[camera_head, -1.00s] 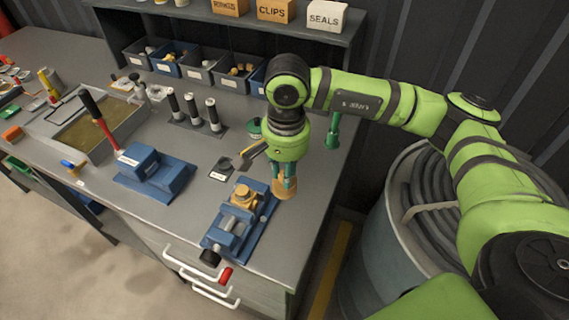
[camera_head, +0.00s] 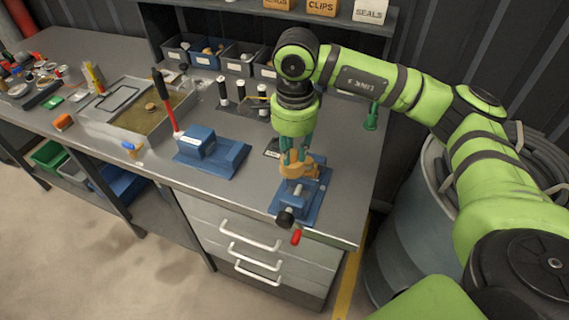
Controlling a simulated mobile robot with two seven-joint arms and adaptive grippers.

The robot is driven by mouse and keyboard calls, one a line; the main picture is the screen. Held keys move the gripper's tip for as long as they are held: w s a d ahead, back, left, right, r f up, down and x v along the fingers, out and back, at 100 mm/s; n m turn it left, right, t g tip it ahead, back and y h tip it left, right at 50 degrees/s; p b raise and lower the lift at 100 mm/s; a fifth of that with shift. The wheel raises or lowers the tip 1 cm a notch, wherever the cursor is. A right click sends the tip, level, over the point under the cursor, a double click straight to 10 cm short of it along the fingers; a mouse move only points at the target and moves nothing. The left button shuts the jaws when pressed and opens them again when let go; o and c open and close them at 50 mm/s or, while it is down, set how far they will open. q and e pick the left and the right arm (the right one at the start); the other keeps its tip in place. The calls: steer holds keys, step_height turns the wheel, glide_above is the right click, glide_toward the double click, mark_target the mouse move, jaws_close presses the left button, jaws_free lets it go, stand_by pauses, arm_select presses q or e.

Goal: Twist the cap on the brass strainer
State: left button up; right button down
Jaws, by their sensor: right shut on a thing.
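The brass strainer (camera_head: 308,167) is clamped in a blue vise (camera_head: 315,190) near the right front of the bench. My right gripper (camera_head: 296,163) points down over the left part of the strainer. Its teal fingers are shut on the cap, which is mostly hidden by the fingers and blends with the brass body. I cannot tell how far the cap sits on the strainer. My left gripper is not in view.
A blue block-shaped fixture (camera_head: 212,152) stands left of the vise, with a red-handled tool (camera_head: 166,105) beside it. A shallow tray (camera_head: 140,110) is farther left. Parts bins (camera_head: 205,58) line the back. A drum (camera_head: 405,235) stands right of the bench.

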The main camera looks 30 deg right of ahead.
steer(key=w+d+r+m, duration=0.1)
steer(key=w+d+m, duration=0.15)
steer(key=m, duration=0.75)
steer(key=w+d+r+m, duration=0.1)
steer(key=d+m, duration=0.3)
steer(key=m, duration=0.5)
arm_select(q)
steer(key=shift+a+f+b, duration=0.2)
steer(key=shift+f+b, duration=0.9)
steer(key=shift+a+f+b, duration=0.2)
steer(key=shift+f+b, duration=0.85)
steer(key=shift+b, duration=0.05)
arm_select(e)
steer(key=shift+a+f, duration=0.1)
steer(key=shift+f, duration=3.25)
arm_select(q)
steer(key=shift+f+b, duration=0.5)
arm_select(e)
steer(key=shift+f, duration=0.6)
steer(key=shift+m, duration=0.3)
steer(key=shift+m, duration=1.1)
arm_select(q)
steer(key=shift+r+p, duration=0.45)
arm_select(e)
steer(key=m, duration=0.2)
steer(key=shift+w+m, duration=0.1)
steer(key=shift+m, duration=0.3)
